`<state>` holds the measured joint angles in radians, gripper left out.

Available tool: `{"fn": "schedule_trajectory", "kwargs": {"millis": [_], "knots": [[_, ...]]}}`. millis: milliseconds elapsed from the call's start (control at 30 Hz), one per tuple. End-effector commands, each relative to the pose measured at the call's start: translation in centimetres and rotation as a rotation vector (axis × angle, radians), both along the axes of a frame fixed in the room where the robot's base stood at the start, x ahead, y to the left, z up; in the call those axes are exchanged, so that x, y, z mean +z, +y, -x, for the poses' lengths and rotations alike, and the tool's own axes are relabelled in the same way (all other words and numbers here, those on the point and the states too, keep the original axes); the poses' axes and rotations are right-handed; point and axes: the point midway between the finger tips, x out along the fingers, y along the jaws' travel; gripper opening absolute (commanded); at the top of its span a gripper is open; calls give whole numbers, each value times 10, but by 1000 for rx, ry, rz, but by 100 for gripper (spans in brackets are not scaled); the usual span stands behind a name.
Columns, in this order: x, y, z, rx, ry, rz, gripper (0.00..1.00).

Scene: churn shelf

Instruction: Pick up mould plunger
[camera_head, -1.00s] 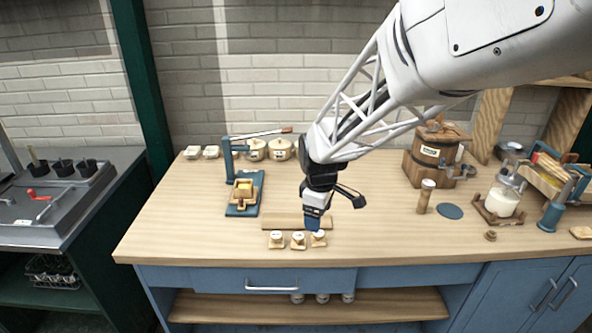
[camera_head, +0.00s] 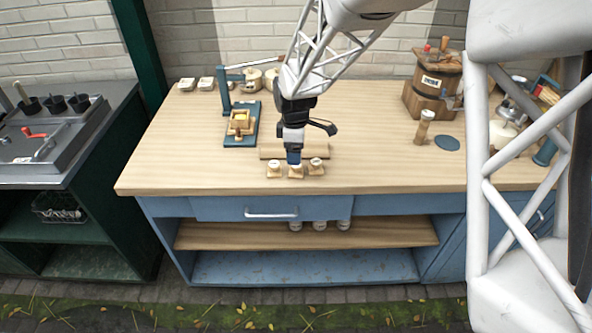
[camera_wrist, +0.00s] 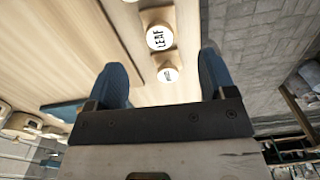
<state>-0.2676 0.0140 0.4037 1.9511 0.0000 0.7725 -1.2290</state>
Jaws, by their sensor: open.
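Three small wooden pieces with round white tops on squarish bases, which look like the mould plungers, stand in a row near the bench's front edge: a left one (camera_head: 274,170), a middle one (camera_head: 296,173) and a right one (camera_head: 317,167). My gripper (camera_head: 294,160) points down over the middle one and partly hides it. In the wrist view my gripper (camera_wrist: 162,68) is open and empty. A plunger top marked LEAF (camera_wrist: 159,38) lies just beyond the fingertips. A second labelled top (camera_wrist: 168,74) shows between the fingers; its text is too small to read.
A pale wooden board (camera_head: 280,151) lies just behind the row. A blue press (camera_head: 239,137) holding a wooden mould stands to the left. A wooden cylinder (camera_head: 424,127), a blue disc (camera_head: 447,143) and a barrel churn (camera_head: 433,88) are to the right. The bench front (camera_head: 220,182) is clear.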

Motion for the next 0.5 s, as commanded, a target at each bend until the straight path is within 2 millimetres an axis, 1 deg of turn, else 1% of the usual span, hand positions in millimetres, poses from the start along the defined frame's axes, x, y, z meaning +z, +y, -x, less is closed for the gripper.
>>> {"fn": "schedule_trajectory", "kwargs": {"millis": [233,500], "knots": [[-20,0,0,-1,1,0,77],[-22,0,0,-1,0,0,77]]}}
